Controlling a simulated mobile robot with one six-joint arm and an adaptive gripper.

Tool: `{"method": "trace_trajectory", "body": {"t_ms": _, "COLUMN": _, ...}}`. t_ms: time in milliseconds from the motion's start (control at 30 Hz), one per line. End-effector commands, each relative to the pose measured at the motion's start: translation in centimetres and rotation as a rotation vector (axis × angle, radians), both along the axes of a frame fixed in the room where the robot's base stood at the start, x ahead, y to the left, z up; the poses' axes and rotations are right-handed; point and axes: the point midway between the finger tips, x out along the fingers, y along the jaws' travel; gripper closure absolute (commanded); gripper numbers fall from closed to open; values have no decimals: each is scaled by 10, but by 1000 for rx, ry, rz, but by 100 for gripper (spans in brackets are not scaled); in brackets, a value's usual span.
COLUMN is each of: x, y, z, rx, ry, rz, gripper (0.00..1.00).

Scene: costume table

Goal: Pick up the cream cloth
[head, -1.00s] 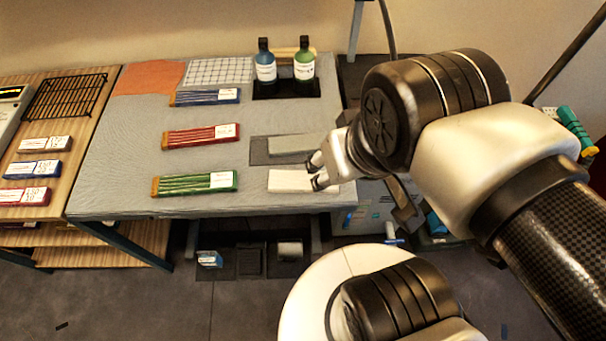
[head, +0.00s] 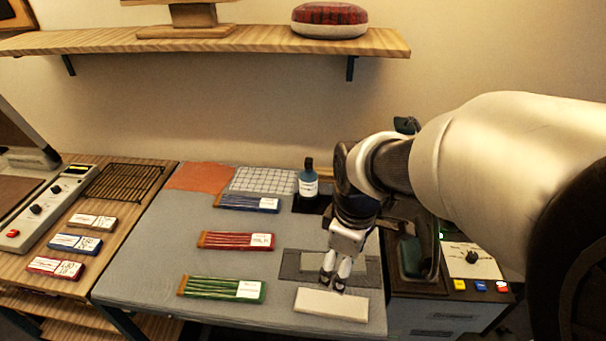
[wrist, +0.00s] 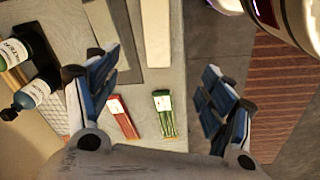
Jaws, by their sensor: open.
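The cream cloth (head: 331,304) is a flat, pale, folded strip near the front right edge of the grey table. It also shows at the top middle of the wrist view (wrist: 155,35). My gripper (head: 334,283) points down at the back edge of the cloth in the head view, its fingertips overlapping that edge. I cannot tell whether they touch it. In the wrist view my gripper (wrist: 160,95) has its fingers wide apart with nothing between the tips, and the cloth lies beyond them.
Green (head: 212,287), red (head: 225,240) and blue (head: 238,202) bundles lie to the left. A blue bottle (head: 308,183) stands at the back; a green bottle (wrist: 15,50) shows in the wrist view.

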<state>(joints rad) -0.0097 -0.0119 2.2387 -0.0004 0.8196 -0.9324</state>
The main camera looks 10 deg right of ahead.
Motion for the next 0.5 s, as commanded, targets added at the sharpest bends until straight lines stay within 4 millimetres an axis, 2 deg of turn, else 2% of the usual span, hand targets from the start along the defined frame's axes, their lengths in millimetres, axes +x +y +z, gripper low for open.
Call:
{"method": "trace_trajectory", "body": {"t_ms": 33, "x": 9, "y": 1, "z": -14, "rx": -6, "ry": 33, "rz": 71, "gripper": 25}}
{"method": "trace_trajectory", "body": {"t_ms": 100, "x": 18, "y": 1, "z": -28, "rx": -10, "ry": 61, "rz": 159, "gripper": 25}}
{"method": "trace_trajectory", "body": {"t_ms": 200, "x": 26, "y": 2, "z": -42, "rx": -14, "ry": 84, "rz": 244, "gripper": 25}}
{"method": "trace_trajectory", "body": {"t_ms": 367, "x": 30, "y": 2, "z": -58, "rx": -14, "ry": 97, "rz": 292, "gripper": 25}}
{"method": "trace_trajectory", "body": {"t_ms": 500, "x": 29, "y": 2, "z": -86, "rx": -14, "ry": 100, "rz": 293, "gripper": 25}}
